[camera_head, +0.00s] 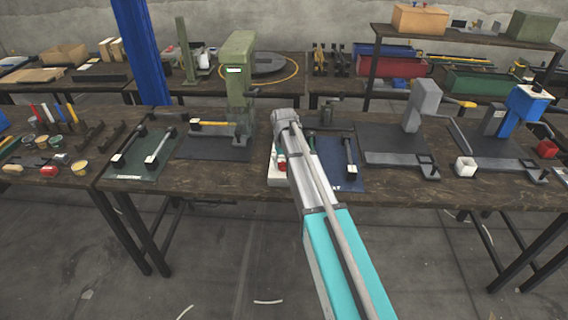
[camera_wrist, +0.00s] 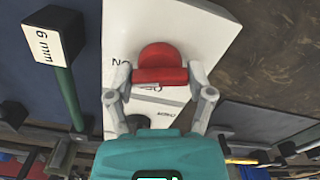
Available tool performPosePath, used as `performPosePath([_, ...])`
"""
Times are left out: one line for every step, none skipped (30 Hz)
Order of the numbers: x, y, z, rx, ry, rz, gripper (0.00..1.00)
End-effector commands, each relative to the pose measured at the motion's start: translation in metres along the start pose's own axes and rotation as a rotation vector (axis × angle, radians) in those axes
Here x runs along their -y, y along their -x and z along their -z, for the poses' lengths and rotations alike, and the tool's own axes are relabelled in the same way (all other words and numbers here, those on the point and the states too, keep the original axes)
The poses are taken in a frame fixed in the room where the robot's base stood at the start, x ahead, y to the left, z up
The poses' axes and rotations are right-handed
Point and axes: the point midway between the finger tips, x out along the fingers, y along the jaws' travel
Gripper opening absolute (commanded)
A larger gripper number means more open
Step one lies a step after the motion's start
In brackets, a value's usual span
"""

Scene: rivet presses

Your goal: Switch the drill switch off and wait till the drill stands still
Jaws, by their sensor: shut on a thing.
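The drill switch is a red knob (camera_wrist: 160,62) on a white plate (camera_wrist: 195,28) in the wrist view. Dark lettering shows on the plate, partly hidden by the knob and fingers. My gripper (camera_wrist: 160,76) is shut on the red knob, one finger on each side. In the head view, my arm hides most of the switch; a bit of red (camera_head: 281,164) and the white plate edge (camera_head: 275,182) show left of it. A green upright machine (camera_head: 239,70), which looks like the drill, stands behind on the table. Whether its spindle turns cannot be told.
A green mat (camera_head: 140,165) is at left. Grey (camera_head: 423,103) and blue (camera_head: 522,108) presses stand at right.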

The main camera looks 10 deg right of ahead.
Motion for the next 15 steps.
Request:
performPosePath([-0.0004,-0.0001,-0.0001,0.000,0.000,-0.001,0.37])
performPosePath([-0.0004,-0.0001,-0.0001,0.000,0.000,-0.001,0.31])
performPosePath([-0.0004,-0.0001,-0.0001,0.000,0.000,-0.001,0.24])
performPosePath([-0.0004,-0.0001,-0.0002,0.000,0.000,-0.001,0.21])
performPosePath([-0.0004,-0.0001,-0.0002,0.000,0.000,-0.001,0.21])
performPosePath([-0.0005,-0.0001,-0.0001,0.000,0.000,-0.001,0.21])
performPosePath([-0.0005,-0.0001,-0.0002,0.000,0.001,-0.001,0.21])
performPosePath([-0.0006,-0.0001,-0.0002,0.000,0.002,-0.001,0.21])
performPosePath([-0.0006,-0.0001,-0.0002,0.000,0.005,-0.001,0.21])
performPosePath([-0.0006,-0.0001,-0.0001,0.000,0.008,-0.001,0.21])
performPosePath([-0.0006,-0.0001,-0.0002,0.000,0.012,-0.001,0.21])
performPosePath([-0.0006,-0.0001,-0.0002,0.000,0.020,-0.001,0.21])
performPosePath([-0.0007,-0.0001,-0.0002,0.000,0.027,-0.001,0.21])
performPosePath([-0.0007,-0.0001,-0.0002,0.000,0.034,-0.001,0.20])
performPosePath([-0.0007,-0.0002,-0.0002,0.001,0.045,-0.001,0.20])
